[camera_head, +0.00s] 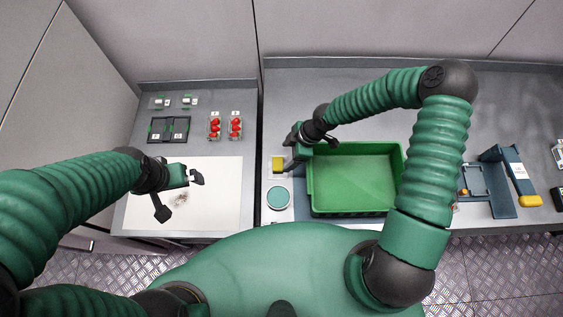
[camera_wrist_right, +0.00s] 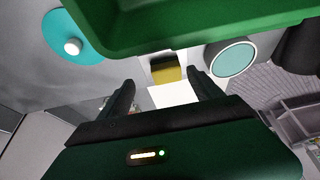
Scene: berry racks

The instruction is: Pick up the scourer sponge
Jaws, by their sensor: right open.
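The scourer sponge (camera_head: 278,164), a small yellow block, lies on a pale surface just left of the green crate. In the right wrist view the yellow and darker sponge (camera_wrist_right: 165,70) shows between and beyond my fingertips. My right gripper (camera_head: 292,158) is beside the sponge at the crate's left end, partly hiding its right side. In its own wrist view the right gripper (camera_wrist_right: 161,84) has its fingers spread, with nothing held.
The green crate (camera_head: 355,208) stands close right of the sponge. A round teal-topped container (camera_head: 278,197) is in front of it. Punnets of red berries (camera_head: 213,127) and dark trays stand on the left counter. A blue stand (camera_head: 500,185) is at right. The white board (camera_head: 222,200) is mostly clear.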

